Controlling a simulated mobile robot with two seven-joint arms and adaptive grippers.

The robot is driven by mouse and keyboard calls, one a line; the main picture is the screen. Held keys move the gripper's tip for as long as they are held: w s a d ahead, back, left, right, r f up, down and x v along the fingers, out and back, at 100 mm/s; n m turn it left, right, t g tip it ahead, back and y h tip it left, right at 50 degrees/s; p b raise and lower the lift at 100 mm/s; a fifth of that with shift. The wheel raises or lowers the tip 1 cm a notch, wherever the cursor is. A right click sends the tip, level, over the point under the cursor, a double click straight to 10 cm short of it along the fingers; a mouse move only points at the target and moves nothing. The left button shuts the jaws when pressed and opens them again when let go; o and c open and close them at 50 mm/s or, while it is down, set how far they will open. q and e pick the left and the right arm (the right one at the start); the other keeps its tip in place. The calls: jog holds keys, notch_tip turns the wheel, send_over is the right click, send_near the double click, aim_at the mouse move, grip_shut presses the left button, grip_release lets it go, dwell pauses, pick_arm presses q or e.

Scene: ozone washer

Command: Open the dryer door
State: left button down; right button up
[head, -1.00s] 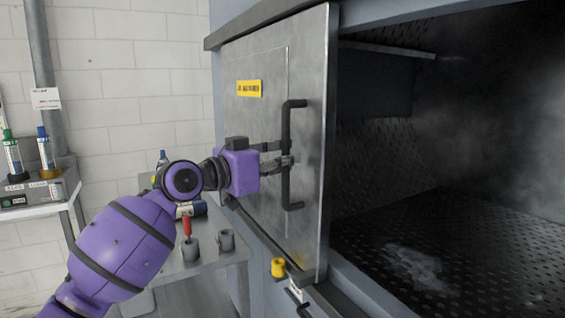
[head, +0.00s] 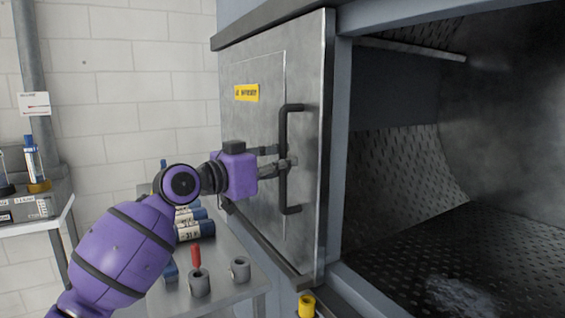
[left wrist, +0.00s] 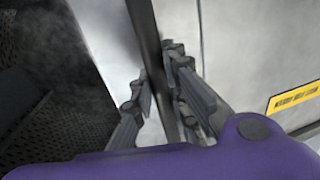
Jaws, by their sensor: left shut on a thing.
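The dryer door (head: 246,130) is a grey metal panel with a yellow label, standing at the left of a wide opening into a dark chamber (head: 420,190). A black vertical bar handle (head: 284,190) is on its face. My left gripper (head: 284,161) is shut on the handle near its middle, coming from the left. In the left wrist view the two fingers (left wrist: 160,92) lie on either side of the dark handle bar (left wrist: 143,30). My right gripper is not in view.
Below the door stands a metal table (head: 222,268) with blue-capped bottles (head: 196,229) and small grey cups (head: 199,283). A yellow knob (head: 306,306) is under the door's lower edge. A side shelf (head: 40,224) with bottles is at the far left.

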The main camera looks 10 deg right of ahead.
pick_arm(q)
jog(key=shift+f, duration=0.1)
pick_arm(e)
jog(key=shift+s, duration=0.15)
pick_arm(q)
jog(key=c, duration=1.8)
grip_release()
jog(key=shift+o, duration=0.6)
jog(key=v, duration=1.2)
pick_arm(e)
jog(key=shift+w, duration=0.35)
pick_arm(q)
jog(key=shift+s, duration=0.1)
